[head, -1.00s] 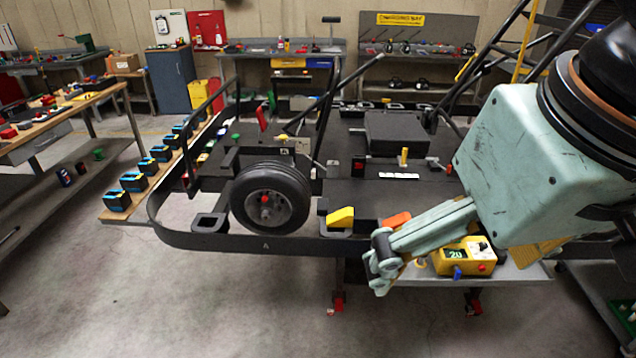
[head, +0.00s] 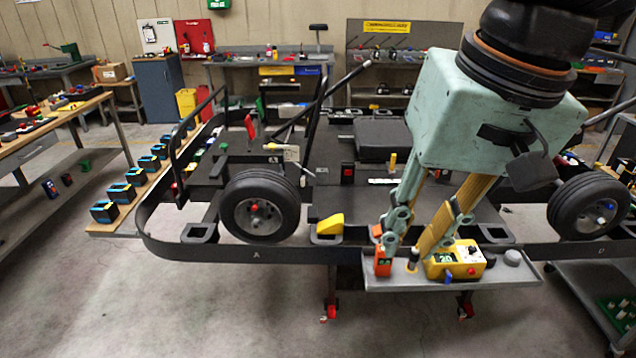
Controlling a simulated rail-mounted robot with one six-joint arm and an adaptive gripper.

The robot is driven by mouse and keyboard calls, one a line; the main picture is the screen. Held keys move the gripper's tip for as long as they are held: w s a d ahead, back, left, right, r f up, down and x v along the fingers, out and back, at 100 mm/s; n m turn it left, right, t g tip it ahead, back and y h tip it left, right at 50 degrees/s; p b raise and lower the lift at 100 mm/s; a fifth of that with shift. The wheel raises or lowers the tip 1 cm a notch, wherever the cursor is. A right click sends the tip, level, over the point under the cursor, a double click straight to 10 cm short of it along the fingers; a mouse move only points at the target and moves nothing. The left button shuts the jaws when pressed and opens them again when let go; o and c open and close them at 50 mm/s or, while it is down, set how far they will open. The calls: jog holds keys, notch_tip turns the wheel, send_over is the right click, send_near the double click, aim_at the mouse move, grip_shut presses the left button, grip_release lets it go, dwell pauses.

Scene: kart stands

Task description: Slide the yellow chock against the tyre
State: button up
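The yellow chock (head: 330,224) is a wedge sitting in a dark holder (head: 327,239) on the kart stand's front rail. It is to the right of the left tyre (head: 259,206), with a gap between them. The tyre is black with a grey hub and a red centre. My gripper (head: 402,252) hangs to the right of the yellow chock, over the grey shelf at the front. Its fingers are spread apart, with nothing seen between them. An orange chock (head: 377,230) is partly hidden behind the left finger.
The grey shelf (head: 500,276) carries a yellow device (head: 455,261) reading 20 and an orange device (head: 383,263) close to my fingers. A second tyre (head: 588,205) is at right. The front rail (head: 220,252) crosses below the chock. Open floor lies in front.

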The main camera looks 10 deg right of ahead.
jog(key=w+m, duration=0.1)
jog(key=w, duration=0.3)
jog(key=w+f+m+g+y, duration=0.1)
jog(key=w+m, duration=0.1)
jog(key=w, duration=0.2)
jog(key=w+m, duration=0.1)
jog(key=w, duration=0.3)
jog(key=shift+w+d+f+y+p, duration=0.3)
jog(key=shift+w+f+y, duration=0.05)
jog(key=shift+y, duration=0.05)
grip_shut()
jog(key=w+d+f+m+g+y, duration=0.1)
jog(key=w+d+f+m, duration=0.15)
jog(key=w, duration=0.35)
jog(key=w+d+f+m+y, duration=0.1)
jog(key=w+f+m, duration=0.2)
jog(key=w, duration=0.4)
jog(key=w+d+f+m+y+p, duration=0.1)
jog(key=w+d+f+m+y, duration=0.1)
jog(key=w+d+f+m, duration=0.2)
jog(key=w+d+f+m+t+y, duration=0.1)
jog(key=w+d+f+m, duration=0.4)
jog(key=w+d+f, duration=0.6)
jog(key=w+f+y, duration=0.1)
jog(key=w+f, duration=0.3)
jog(key=f, duration=0.3)
jog(key=shift+f+t+p, duration=0.15)
jog(key=shift+t+p, duration=0.15)
jog(key=shift+p, duration=0.1)
